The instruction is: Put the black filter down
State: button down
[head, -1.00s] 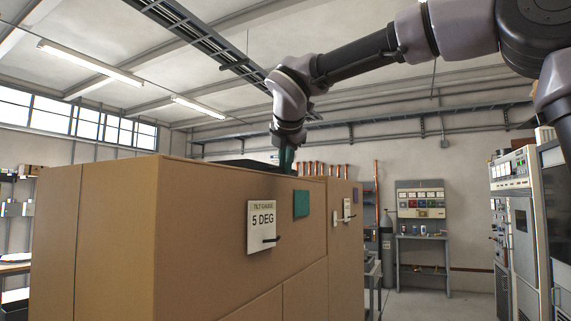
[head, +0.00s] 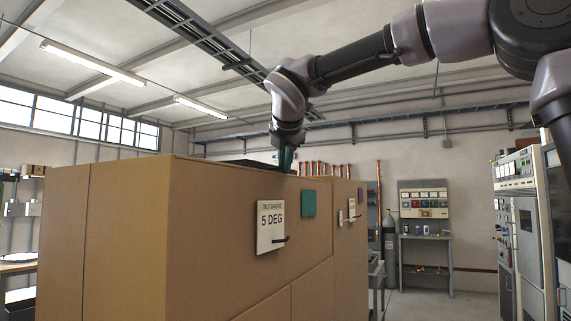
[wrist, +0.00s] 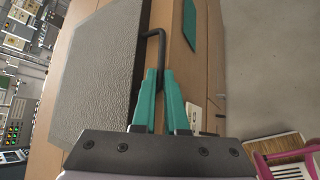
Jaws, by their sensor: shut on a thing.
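The black filter (wrist: 98,70) is a dark, rough-textured flat panel on the left of the wrist view. A bent black handle (wrist: 154,36) runs from its edge to my fingertips. My gripper (wrist: 159,76) has green fingers shut on that handle. In the head view my gripper (head: 286,158) points down at the top edge of the tan cabinet (head: 215,215). The filter shows there as a thin dark slab (head: 248,163) at the cabinet top. I cannot tell whether it rests on the top or hangs just above. The cabinet edge hides its underside.
The cabinet front carries a "5 DEG" tilt gauge sign (head: 270,226) with a black peg and a green square (head: 308,203). Copper pipes (head: 325,168) stand behind. A gas cylinder (head: 389,235), a bench (head: 425,240) and equipment racks (head: 520,215) are right, with open floor between.

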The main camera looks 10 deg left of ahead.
jog(key=c, duration=0.9)
grip_release()
jog(key=shift+o, duration=0.2)
jog(key=v, duration=1)
jog(key=shift+s+r, duration=0.2)
jog(key=shift+s, duration=0.15)
jog(key=shift+d, duration=0.1)
jog(key=d+f+m+g+h, duration=0.1)
jog(key=d+f+m, duration=0.55)
jog(key=d, duration=0.25)
jog(key=d+f+m+g, duration=0.2)
jog(key=d+f+m, duration=0.4)
jog(key=d, duration=0.4)
jog(key=s+d+f+m, duration=0.5)
jog(key=d+f+m, duration=0.2)
jog(key=m, duration=0.3)
jog(key=s+d+f+m+y, duration=0.1)
jog(key=s+d+f+m, duration=0.4)
jog(key=m, duration=0.6)
jog(key=shift+d+f, duration=0.9)
